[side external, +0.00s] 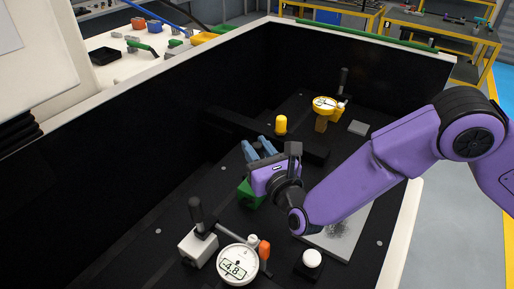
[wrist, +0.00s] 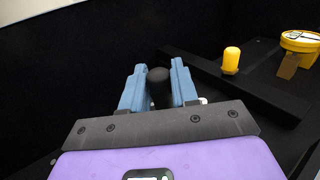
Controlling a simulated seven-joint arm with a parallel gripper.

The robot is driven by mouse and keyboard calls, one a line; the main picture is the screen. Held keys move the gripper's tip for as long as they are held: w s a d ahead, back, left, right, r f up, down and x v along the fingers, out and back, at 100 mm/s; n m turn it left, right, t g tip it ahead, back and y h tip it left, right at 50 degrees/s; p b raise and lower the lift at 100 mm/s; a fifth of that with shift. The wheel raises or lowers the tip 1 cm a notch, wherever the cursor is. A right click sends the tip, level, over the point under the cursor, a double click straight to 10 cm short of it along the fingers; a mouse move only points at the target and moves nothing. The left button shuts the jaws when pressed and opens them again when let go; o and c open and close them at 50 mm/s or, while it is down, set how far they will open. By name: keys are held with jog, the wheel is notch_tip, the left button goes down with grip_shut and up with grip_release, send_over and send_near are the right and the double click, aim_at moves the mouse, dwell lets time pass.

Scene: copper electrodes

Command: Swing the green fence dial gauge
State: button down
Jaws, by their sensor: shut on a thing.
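The green block (side external: 250,193) of the green fence dial gauge sits on the black bed, partly hidden below my gripper (side external: 259,150) in the side view. Its dial face is not clearly visible. In the wrist view, my gripper (wrist: 158,82) has its two blue fingers on either side of a black rounded handle top (wrist: 158,75) and is shut on it. The handle looks like the upright levers on the other gauges. Its lower part is hidden by my gripper body. A small pale edge shows just right of the right finger.
A white dial gauge (side external: 238,264) reading about -4.8 stands at the front, beside a black lever (side external: 197,213). A yellow gauge (side external: 324,103) and yellow post (side external: 281,124) stand farther back. A black bar (wrist: 237,82) lies nearby. High black walls enclose the bed.

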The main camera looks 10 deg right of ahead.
jog(key=m+h, duration=0.2)
jog(key=h, duration=0.2)
jog(key=m+h, duration=0.3)
jog(key=h, duration=0.1)
jog(key=shift+s+a+m, duration=0.1)
jog(key=shift+m, duration=0.2)
jog(key=shift+m+g+h, duration=0.6)
jog(key=shift+m+h, duration=0.2)
jog(key=shift+h, duration=0.55)
jog(key=shift+m+g+h, duration=0.6)
jog(key=shift+m+h, duration=0.2)
jog(key=shift+h, duration=0.55)
jog(key=c, duration=1)
grip_release()
jog(key=v, duration=0.5)
notch_tip(320, 180, up, 7)
jog(key=shift+o, duration=0.3)
